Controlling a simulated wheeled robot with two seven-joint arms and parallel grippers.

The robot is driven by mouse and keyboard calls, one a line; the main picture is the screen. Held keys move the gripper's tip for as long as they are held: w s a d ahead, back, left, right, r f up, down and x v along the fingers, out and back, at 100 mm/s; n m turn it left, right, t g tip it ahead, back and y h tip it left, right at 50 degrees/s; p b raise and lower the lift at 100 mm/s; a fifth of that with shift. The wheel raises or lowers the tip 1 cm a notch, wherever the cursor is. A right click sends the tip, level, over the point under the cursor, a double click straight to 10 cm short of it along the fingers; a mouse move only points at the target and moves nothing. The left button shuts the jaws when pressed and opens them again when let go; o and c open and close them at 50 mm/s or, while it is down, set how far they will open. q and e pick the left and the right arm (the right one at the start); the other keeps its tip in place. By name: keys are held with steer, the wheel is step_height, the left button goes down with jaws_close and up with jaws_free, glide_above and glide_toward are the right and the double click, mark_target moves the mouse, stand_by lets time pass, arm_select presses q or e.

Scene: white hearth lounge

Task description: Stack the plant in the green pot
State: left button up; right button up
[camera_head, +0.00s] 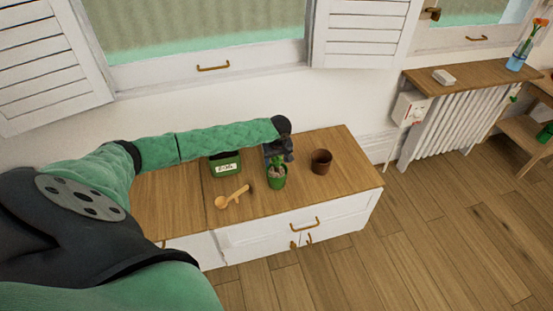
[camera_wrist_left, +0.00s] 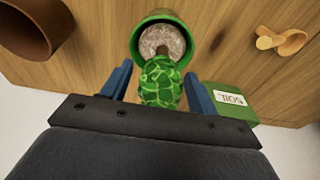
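The green pot (camera_head: 277,181) stands near the front edge of the wooden cabinet top; in the left wrist view (camera_wrist_left: 137,38) its round opening shows pale soil. The plant (camera_wrist_left: 162,85), a bright green, patterned cactus-like body, rises from that soil on a short brown stem; it also shows in the head view (camera_head: 277,161). My left gripper (camera_wrist_left: 158,75) is at the plant, with its blue fingers on either side of it. A gap shows on the left side, so the fingers look open around the plant. My right gripper is in neither view.
An empty-looking brown pot (camera_head: 321,162) stands right of the green pot. A green soil box (camera_head: 225,165) stands behind left, and a wooden scoop (camera_head: 230,198) lies in front of it. The cabinet top (camera_head: 352,178) is clear at the right. A window wall is behind.

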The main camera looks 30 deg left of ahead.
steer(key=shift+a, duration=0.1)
